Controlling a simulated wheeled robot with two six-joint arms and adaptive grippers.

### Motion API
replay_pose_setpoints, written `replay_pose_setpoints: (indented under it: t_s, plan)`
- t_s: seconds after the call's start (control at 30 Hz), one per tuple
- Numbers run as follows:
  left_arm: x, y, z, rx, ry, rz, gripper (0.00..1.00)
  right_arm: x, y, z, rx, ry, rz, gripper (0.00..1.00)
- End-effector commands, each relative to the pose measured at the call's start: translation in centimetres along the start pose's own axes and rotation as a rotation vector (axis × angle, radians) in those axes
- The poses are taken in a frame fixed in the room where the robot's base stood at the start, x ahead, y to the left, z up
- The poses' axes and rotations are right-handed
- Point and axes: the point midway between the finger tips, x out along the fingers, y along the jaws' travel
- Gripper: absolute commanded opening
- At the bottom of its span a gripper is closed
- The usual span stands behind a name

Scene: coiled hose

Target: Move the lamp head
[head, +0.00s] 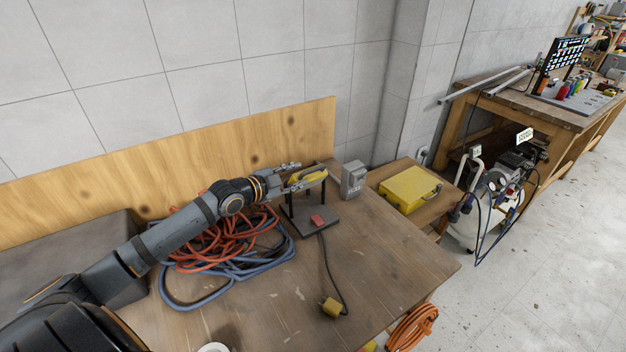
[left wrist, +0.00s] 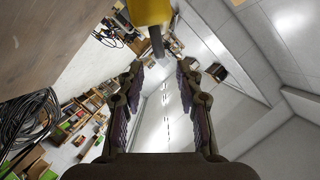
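The yellow lamp head (head: 308,177) is held up on dark posts above a grey base (head: 316,221) with a red switch (head: 317,220). My left gripper (head: 297,174) is at the lamp head, with its fingers spread. In the left wrist view the fingers (left wrist: 175,70) stand apart with nothing between them. A yellow part that looks like the lamp head (left wrist: 150,10) shows at the top edge there, beyond the fingertips and partly cut off. I cannot tell whether a finger touches it. My right gripper is not in view.
Red and blue coiled hose (head: 225,243) lies on the wooden table (head: 385,262) under my left arm. A grey box (head: 353,180) and a yellow case (head: 409,189) stand to the right. The table's right front is clear.

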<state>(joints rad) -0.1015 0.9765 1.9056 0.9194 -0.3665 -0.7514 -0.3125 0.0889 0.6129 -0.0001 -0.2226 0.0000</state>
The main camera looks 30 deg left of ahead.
Motion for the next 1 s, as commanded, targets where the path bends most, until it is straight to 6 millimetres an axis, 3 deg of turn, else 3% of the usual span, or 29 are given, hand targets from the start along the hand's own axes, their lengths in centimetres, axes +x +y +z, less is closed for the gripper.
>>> replay_pose_setpoints:
  t_s: [0.03,0.1,0.2,0.33,0.57,0.87,1.0]
  plan:
    - [1.1,0.7,0.7,-0.004,0.004,-0.008,0.36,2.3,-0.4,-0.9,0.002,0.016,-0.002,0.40]
    - [2.1,0.6,0.7,-0.005,0.004,-0.009,0.36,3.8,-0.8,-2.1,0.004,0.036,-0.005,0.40]
    - [3.6,0.4,0.4,-0.006,0.006,-0.008,0.36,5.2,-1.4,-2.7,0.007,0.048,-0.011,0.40]
    - [5.6,0.3,0.1,-0.007,0.007,-0.003,0.36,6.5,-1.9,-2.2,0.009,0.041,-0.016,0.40]
    - [7.6,0.0,0.0,-0.002,0.002,-0.001,0.36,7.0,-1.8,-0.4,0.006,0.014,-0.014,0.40]
    - [7.8,0.0,0.0,0.000,-0.001,0.001,0.36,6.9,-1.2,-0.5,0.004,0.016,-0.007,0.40]
    - [7.8,0.0,0.0,0.000,0.000,0.000,0.17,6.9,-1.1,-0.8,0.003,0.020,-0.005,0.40]
